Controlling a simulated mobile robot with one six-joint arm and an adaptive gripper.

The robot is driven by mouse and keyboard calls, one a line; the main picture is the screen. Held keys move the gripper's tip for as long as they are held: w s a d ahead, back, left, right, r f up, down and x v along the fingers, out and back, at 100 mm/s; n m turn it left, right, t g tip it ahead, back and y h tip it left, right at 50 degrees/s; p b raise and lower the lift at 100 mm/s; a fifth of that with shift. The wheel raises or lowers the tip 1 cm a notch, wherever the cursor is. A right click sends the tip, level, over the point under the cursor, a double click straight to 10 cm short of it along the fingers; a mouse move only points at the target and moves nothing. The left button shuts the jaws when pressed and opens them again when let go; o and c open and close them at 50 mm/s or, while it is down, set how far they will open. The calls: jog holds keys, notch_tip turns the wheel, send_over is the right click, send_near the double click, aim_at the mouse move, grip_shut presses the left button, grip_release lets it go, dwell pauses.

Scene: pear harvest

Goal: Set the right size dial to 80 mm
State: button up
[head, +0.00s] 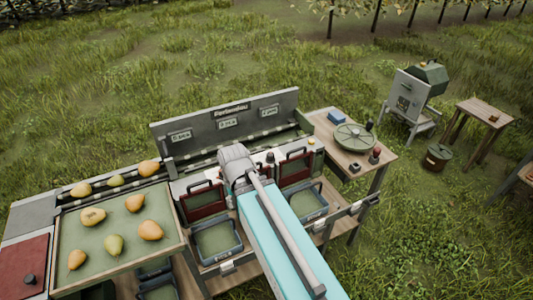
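The grey sorting machine (222,108) stands in the middle, with a sign and three small label plates on its tall back panel. The right plate (270,112) is too small to read. A small dark knob (269,157) sits on the machine's front ledge, just right of my arm's grey joint. I cannot tell whether it is the right size dial, and no scale or setting is legible. My arm reaches from the bottom edge to the machine and covers part of its middle. My gripper's fingers are not visible; the arm hides what lies beyond the joint.
Several pears lie on the green tray (75,233) at left. Blue-rimmed bins (216,262) stand below dark red gates (295,170). The right side table holds a round green disc (355,137), a blue block (336,117) and a red-topped knob (375,155). Grass lies beyond.

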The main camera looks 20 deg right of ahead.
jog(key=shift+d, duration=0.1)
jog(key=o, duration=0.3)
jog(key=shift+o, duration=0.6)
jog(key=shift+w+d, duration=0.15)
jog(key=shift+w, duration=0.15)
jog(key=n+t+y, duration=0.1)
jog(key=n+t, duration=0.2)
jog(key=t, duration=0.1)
send_near(271, 154)
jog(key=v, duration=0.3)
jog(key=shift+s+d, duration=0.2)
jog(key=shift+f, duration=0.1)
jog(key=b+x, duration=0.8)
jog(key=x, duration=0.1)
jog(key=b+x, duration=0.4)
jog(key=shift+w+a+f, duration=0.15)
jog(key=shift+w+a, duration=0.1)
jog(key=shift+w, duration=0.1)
